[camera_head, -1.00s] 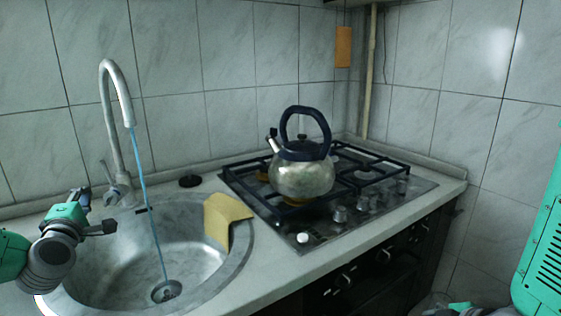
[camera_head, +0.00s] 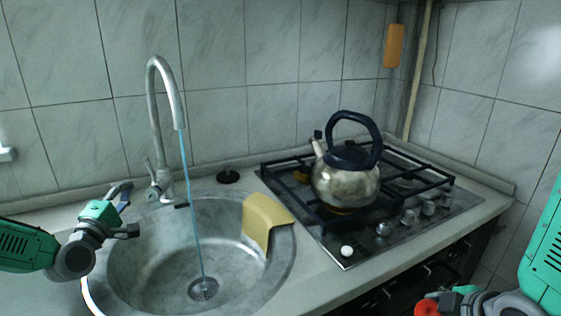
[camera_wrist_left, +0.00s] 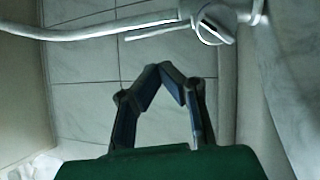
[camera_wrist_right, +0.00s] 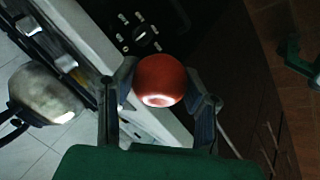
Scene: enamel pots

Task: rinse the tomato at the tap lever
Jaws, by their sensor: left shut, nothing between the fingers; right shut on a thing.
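The red tomato (camera_wrist_right: 160,80) is between the fingers of my right gripper (camera_wrist_right: 163,88), which is shut on it. In the head view the tomato (camera_head: 427,307) shows at the bottom edge, in front of the counter, beside my right gripper (camera_head: 470,300). The tap (camera_head: 158,110) stands behind the sink, and a blue stream (camera_head: 190,200) falls from its spout to the drain. The tap lever (camera_head: 151,172) is at the tap's base. My left gripper (camera_head: 130,208) is shut and empty, at the sink's left rim near the lever. In the left wrist view the lever (camera_wrist_left: 215,25) lies beyond the fingertips.
The round metal sink (camera_head: 285,265) has a yellow cloth (camera_head: 264,220) over its right rim. A kettle (camera_head: 345,182) stands on the gas hob (camera_head: 440,200) to the right. A black stopper (camera_head: 228,177) lies behind the sink. The counter's front strip is clear.

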